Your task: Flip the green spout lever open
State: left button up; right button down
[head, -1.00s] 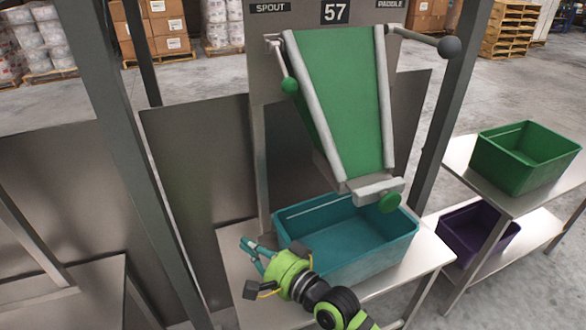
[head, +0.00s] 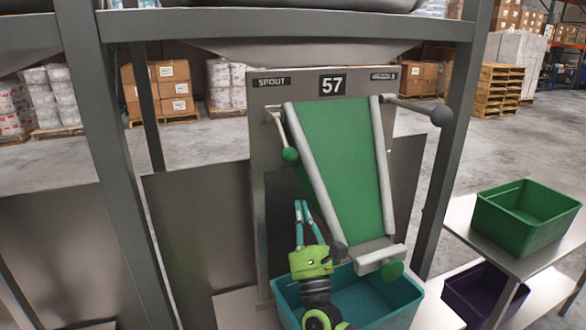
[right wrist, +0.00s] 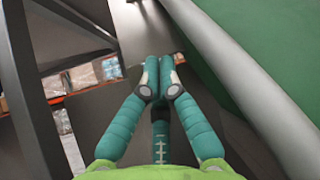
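The spout lever is a thin grey rod with a green ball (head: 290,154) at its lower end. It hangs at the upper left of the chute, below the SPOUT label (head: 272,82). My right gripper (head: 302,204) points up in front of the chute's left rail, below the green ball and apart from it in the picture. Its teal fingers are together and empty. The fingertips also meet in the right wrist view (right wrist: 160,64), where the green ball cannot be made out. My left gripper is not in view.
The green chute (head: 345,160) slopes down to a teal bin (head: 398,312). A second lever with a dark grey ball (head: 441,116) sticks out at the right. Grey frame posts (head: 112,165) stand on both sides. A green bin (head: 525,215) rests on a side shelf.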

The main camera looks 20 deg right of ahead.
aim_at(284, 140)
jog(key=w+r+p, duration=0.4)
jog(key=r+p, duration=0.3)
jog(key=r, duration=0.1)
jog(key=shift+a+r, duration=0.15)
jog(key=shift+r, duration=0.1)
dwell(0.5)
jog(key=shift+r, duration=0.1)
